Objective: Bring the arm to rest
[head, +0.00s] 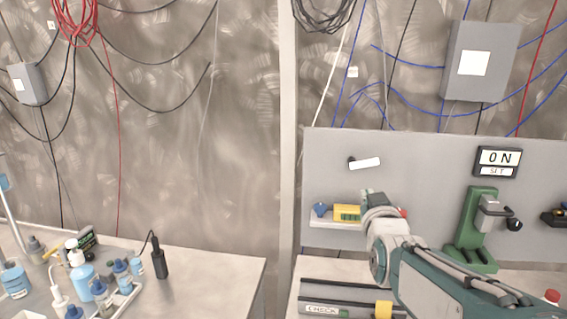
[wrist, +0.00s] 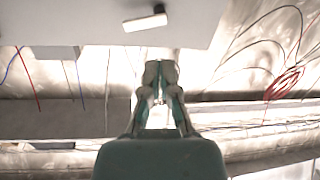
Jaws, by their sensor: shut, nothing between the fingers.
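My arm (head: 440,280) reaches in from the lower right of the head view, over the right bench. Its wrist (head: 385,225) is raised in front of the grey panel. In the wrist view my gripper (wrist: 160,70) is seen with its two fingers closed together and nothing held between them. In the head view the fingers are mostly hidden behind the wrist. The arm hides part of a shelf with a yellow block (head: 346,213) and a blue knob (head: 320,209).
The grey panel (head: 430,160) carries a white lever (head: 364,164) and an ON/SET sign (head: 498,162). A green press (head: 478,230) stands right of my arm. Blue bottles (head: 82,278) crowd the left bench. A gap separates the benches.

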